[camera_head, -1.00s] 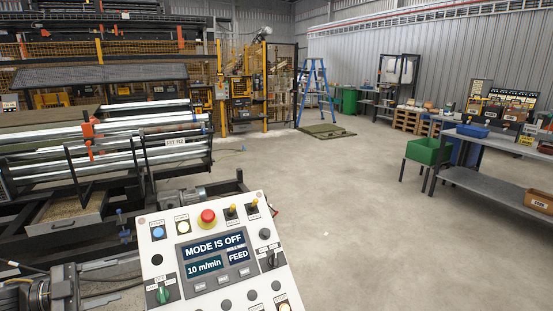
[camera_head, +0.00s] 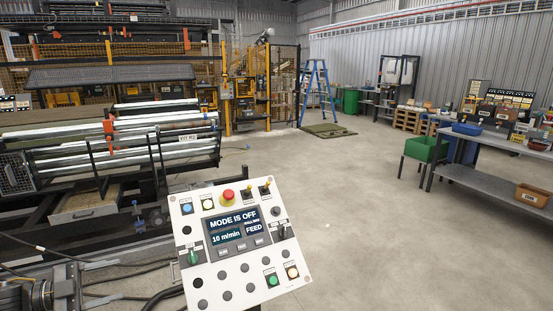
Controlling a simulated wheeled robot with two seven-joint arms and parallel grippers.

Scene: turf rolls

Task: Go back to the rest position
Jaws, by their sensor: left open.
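My left gripper (camera_head: 72,287) shows low at the left edge of the head view, small and partly cut off. Its jaws are open and I see nothing between them. It is apart from the white control panel (camera_head: 240,245), which stands to its right. The panel's screen reads "MODE IS OFF", "10 m/min" and "FEED". It has a red mushroom button (camera_head: 228,196) on a yellow base, a green knob (camera_head: 193,257) and several other buttons and switches. My right gripper is not in view.
The roller machine (camera_head: 150,140) with orange clamps fills the left side, with cables on the floor. A green bin (camera_head: 425,149) and a grey workbench (camera_head: 495,188) stand at right. The middle floor is clear.

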